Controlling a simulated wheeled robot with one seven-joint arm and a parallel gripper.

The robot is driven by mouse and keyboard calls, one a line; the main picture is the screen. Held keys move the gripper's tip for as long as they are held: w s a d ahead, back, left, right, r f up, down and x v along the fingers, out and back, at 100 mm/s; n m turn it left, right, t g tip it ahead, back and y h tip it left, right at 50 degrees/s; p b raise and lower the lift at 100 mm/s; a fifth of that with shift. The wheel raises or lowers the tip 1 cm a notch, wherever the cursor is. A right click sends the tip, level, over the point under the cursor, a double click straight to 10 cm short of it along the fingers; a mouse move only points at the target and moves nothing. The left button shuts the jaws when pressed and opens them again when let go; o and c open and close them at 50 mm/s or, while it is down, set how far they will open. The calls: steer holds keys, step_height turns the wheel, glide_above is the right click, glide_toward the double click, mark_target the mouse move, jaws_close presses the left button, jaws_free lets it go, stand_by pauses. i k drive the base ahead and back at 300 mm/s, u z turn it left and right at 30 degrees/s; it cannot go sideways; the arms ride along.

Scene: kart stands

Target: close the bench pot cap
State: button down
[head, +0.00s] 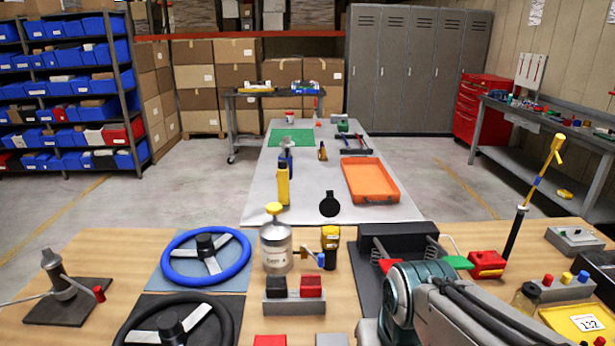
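A silver pot (276,252) with a printed label stands upright on the wooden bench, just right of the blue steering wheel. My arm shows at the lower right, over the bench and well to the right of the silver pot. My gripper is not visible in this view.
The blue steering wheel (206,257) lies left of the pot. A yellow-black device (330,243) stands close to its right. A block with black and red buttons (294,293) is in front. A black pedal unit (398,242) is further right. A grey table (225,205) lies beyond.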

mark_target(329, 206)
steer(key=k, duration=1.2)
steer(key=z, duration=0.85)
steer(key=i, duration=1.45)
steer(key=u, duration=0.35)
